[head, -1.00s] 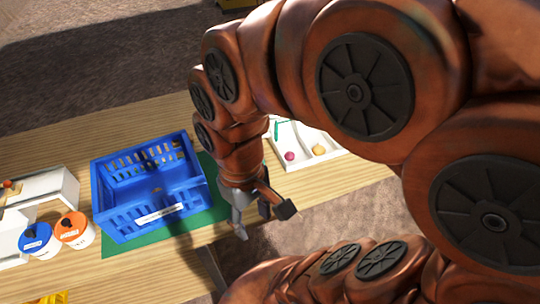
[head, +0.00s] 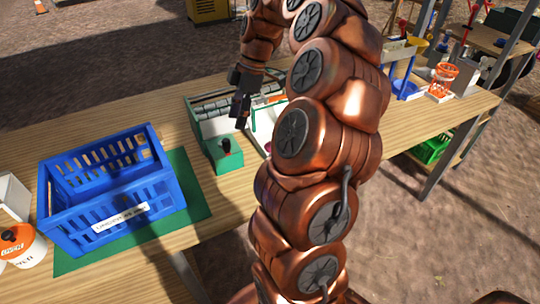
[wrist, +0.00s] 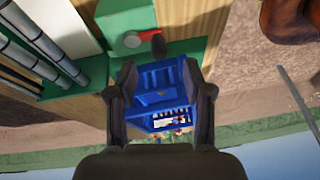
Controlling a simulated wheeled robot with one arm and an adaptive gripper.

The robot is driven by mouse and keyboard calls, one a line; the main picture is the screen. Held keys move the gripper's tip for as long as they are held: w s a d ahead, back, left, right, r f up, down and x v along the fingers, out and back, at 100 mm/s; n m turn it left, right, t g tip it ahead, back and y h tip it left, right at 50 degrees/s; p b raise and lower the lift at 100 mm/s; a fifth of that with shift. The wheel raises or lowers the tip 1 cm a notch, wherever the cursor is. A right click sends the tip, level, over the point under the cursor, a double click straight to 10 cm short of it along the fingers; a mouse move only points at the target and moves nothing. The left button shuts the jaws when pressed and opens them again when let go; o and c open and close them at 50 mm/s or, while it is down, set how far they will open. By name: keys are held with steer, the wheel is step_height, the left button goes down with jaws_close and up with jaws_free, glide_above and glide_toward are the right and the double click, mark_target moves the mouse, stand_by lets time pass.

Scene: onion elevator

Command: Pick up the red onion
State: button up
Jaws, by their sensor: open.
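The red onion (head: 268,147) is mostly hidden behind my arm in the head view. Only a small purplish-red patch shows, at the near end of a white tray (head: 257,136). My gripper (head: 240,117) is open and appears empty, above the back part of the table near a green machine with grey rollers (head: 212,107). In the wrist view my gripper's fingers (wrist: 159,82) are apart, with the blue crate (wrist: 160,75) seen in the distance between them. The onion cannot be made out in the wrist view.
The blue crate stands on a green mat (head: 190,190) at the left of the wooden table (head: 230,190). A green control box (head: 223,156) with a black knob sits in front of the rollers. White tubs stand at the far left. Blue and orange stands (head: 440,80) are at the right.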

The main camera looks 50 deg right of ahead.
steer(key=n+t+b, duration=0.1)
steer(key=b, duration=0.2)
glide_toward(270, 146)
steer(key=w+f, duration=0.1)
steer(key=f, duration=0.1)
steer(key=shift+p+x, duration=0.9)
steer(key=shift+x, duration=2.8)
steer(key=shift+d, duration=0.15)
steer(key=shift+c, duration=0.3)
steer(key=c, duration=0.7)
